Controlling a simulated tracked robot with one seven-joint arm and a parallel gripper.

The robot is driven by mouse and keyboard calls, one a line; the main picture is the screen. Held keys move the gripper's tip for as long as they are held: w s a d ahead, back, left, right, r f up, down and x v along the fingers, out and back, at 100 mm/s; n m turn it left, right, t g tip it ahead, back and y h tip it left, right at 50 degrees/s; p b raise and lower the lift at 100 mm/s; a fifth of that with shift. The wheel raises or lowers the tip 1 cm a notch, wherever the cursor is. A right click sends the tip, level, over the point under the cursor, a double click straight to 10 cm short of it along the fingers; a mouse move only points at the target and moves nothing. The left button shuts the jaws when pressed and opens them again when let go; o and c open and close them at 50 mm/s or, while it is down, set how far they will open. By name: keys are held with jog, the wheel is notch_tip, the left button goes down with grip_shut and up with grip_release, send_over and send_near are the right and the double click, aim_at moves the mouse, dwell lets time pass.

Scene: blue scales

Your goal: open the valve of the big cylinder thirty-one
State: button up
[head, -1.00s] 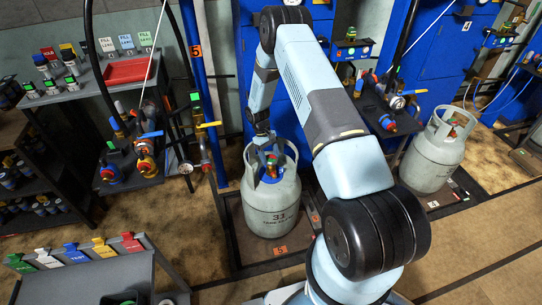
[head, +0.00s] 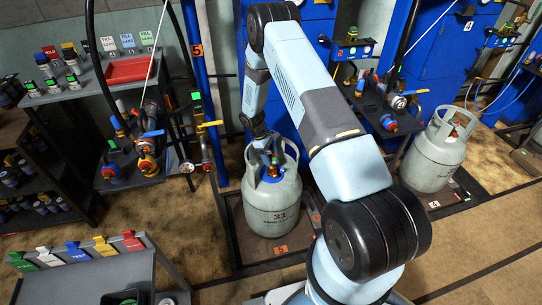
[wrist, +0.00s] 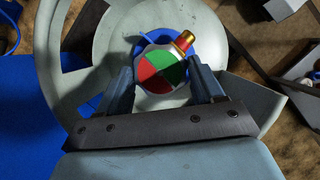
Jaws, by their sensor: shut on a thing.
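The big grey cylinder (head: 262,222), marked 31, stands upright on a low scale platform (head: 291,252) in the middle of the head view. Its top collar is open around the valve. In the wrist view the valve's round knob (wrist: 160,70) has red, green and white sectors, with a brass outlet (wrist: 184,40) at its upper right. My gripper (wrist: 162,80) reaches down inside the collar, one finger on each side of the knob, and is shut on it. In the head view the gripper (head: 270,162) partly hides the valve.
A second grey cylinder (head: 432,160) stands on another scale at right. A bench with hoses and valves (head: 145,160) is at left, close to a blue post (head: 204,90). A rack of coloured tags (head: 90,265) is at front left. Blue cabinets (head: 310,75) stand behind.

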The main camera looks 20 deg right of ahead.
jog(key=shift+w, duration=0.1)
jog(key=o, duration=1)
jog(key=shift+o, duration=0.2)
jog(key=shift+r, duration=0.1)
jog(key=v, duration=1.3)
jog(key=shift+r, duration=0.2)
